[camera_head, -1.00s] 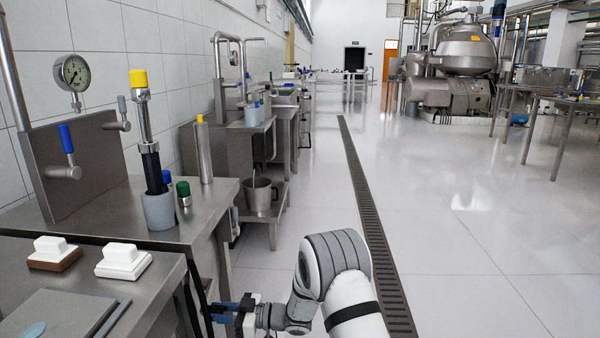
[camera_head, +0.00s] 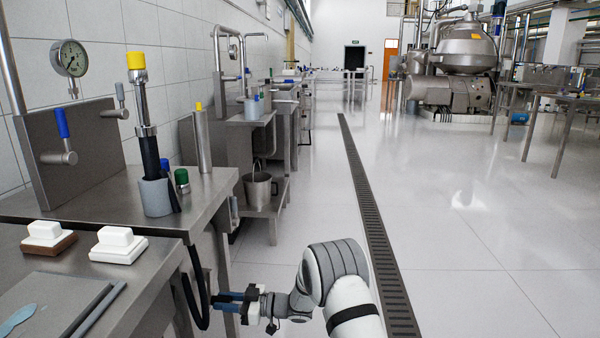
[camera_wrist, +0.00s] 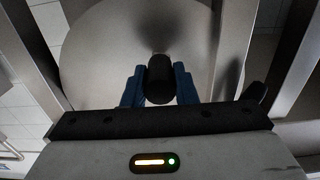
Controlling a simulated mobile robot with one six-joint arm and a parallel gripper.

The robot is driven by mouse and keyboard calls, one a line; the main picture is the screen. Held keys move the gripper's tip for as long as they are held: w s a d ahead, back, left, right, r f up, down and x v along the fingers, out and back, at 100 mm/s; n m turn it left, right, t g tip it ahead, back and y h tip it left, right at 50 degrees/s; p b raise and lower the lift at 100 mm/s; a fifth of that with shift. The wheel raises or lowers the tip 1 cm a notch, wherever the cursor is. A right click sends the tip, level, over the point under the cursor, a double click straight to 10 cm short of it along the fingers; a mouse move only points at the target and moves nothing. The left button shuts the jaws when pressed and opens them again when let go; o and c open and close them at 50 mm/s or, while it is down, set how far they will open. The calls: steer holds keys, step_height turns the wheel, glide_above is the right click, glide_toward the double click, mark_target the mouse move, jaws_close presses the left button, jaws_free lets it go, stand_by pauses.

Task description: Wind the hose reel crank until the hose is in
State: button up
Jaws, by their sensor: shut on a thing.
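My gripper (camera_head: 217,302) is low beside the steel table, its blue fingers pointing left. In the wrist view its fingers (camera_wrist: 159,74) are closed on both sides of a black cylindrical knob, which I take as the crank handle (camera_wrist: 159,84). Behind the knob is a large round pale grey disc (camera_wrist: 100,50), apparently the reel's face. The crank arm is hidden. In the head view a black hose (camera_head: 191,292) hangs in a loop off the table edge, close to the fingers. The reel cannot be made out there.
A yellow-tipped wand (camera_head: 143,100) stands in a grey holder (camera_head: 155,198) on the steel table. White-topped brushes (camera_head: 118,241) lie on the nearer table. Table legs and grey bars (camera_wrist: 236,50) flank the disc. Open floor lies right, with a drain grate (camera_head: 370,210).

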steer(key=shift+w+d, duration=0.1)
steer(key=shift+w+f+b, duration=0.1)
steer(key=shift+w+b, duration=0.2)
steer(key=shift+w, duration=0.6)
steer(key=o, duration=1.9)
steer(key=d, duration=0.2)
steer(key=d+p, duration=0.1)
steer(key=d, duration=0.5)
steer(key=shift+s, duration=0.35)
